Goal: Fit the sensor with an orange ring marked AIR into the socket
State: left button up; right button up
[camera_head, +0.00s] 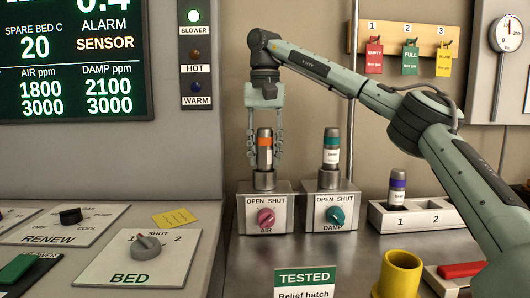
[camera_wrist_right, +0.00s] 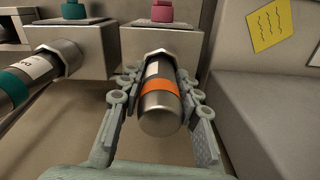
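The sensor with the orange ring (camera_head: 264,150) stands upright on the metal collar of the AIR socket (camera_head: 264,181), and its lower end meets the collar. How deep it sits I cannot tell. The sensor also shows in the right wrist view (camera_wrist_right: 160,105), with its rounded end towards the camera. My right gripper (camera_head: 265,155) is around the sensor from above, one finger on each side. In the wrist view thin gaps show between the fingers and the sensor, so the gripper looks open. My left gripper is in neither view.
A green-ringed sensor (camera_head: 331,148) stands in the DAMP socket to the right. A purple-ringed sensor (camera_head: 397,186) stands in hole 1 of a white rack (camera_head: 438,216); hole 2 looks empty. A yellow cup (camera_head: 401,272) and a TESTED sign (camera_head: 305,281) stand in front.

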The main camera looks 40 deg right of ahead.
jog(key=shift+o, duration=1.4)
jog(key=shift+r, duration=0.1)
notch_tip(320, 180, up, 12)
jog(key=shift+r, duration=0.1)
